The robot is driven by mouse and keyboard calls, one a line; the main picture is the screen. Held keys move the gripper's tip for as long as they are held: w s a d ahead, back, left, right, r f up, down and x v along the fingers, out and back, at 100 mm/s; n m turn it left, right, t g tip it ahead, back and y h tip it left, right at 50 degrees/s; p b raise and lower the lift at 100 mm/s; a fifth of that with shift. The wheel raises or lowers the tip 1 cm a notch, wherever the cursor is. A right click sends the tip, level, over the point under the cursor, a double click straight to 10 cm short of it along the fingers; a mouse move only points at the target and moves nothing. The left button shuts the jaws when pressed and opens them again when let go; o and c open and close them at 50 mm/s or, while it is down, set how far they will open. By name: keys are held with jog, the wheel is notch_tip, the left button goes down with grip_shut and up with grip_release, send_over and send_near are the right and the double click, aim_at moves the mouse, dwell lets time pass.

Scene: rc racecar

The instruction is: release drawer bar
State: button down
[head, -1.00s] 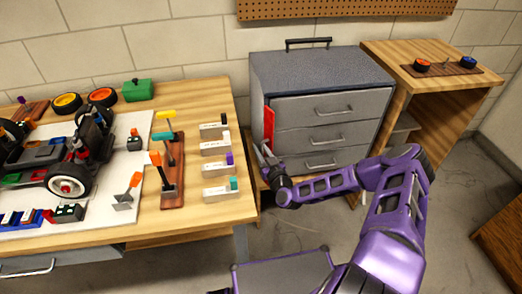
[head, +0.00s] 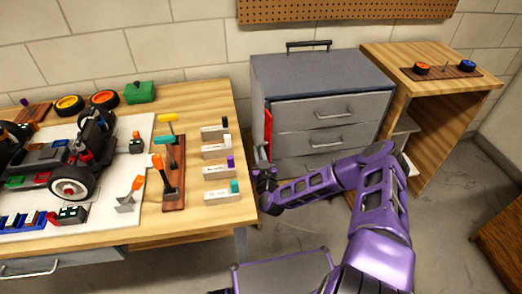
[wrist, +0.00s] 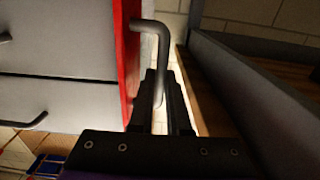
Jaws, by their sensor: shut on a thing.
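The drawer bar is a red upright strip (head: 267,130) at the left front edge of the grey drawer cabinet (head: 320,72). In the head view it looks narrow, almost edge-on. The wrist view shows its red side (wrist: 131,45) with a grey bent handle (wrist: 151,25) on it. My gripper (head: 262,160) is at the bar's left side. In the wrist view its dark fingers (wrist: 160,95) are shut around the handle's straight part. The handle's lower end is hidden between the fingers. The cabinet's drawers (head: 312,112) look shut, and my arm covers the lower front.
A wooden workbench (head: 205,98) with a toy car (head: 75,165) and several tools stands close on the left. A wooden side table (head: 425,55) with two small wheels stands to the right. Open floor (head: 300,230) lies in front of the cabinet.

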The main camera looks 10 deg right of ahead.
jog(key=shift+w+a+m+h, duration=0.2)
jog(key=shift+m+h, duration=0.6)
jog(key=shift+h, duration=0.4)
jog(key=c, duration=1.2)
grip_release()
jog(key=shift+o, duration=0.2)
jog(key=s+a+p, duration=0.1)
jog(key=s, duration=0.6)
jog(key=shift+s, duration=0.25)
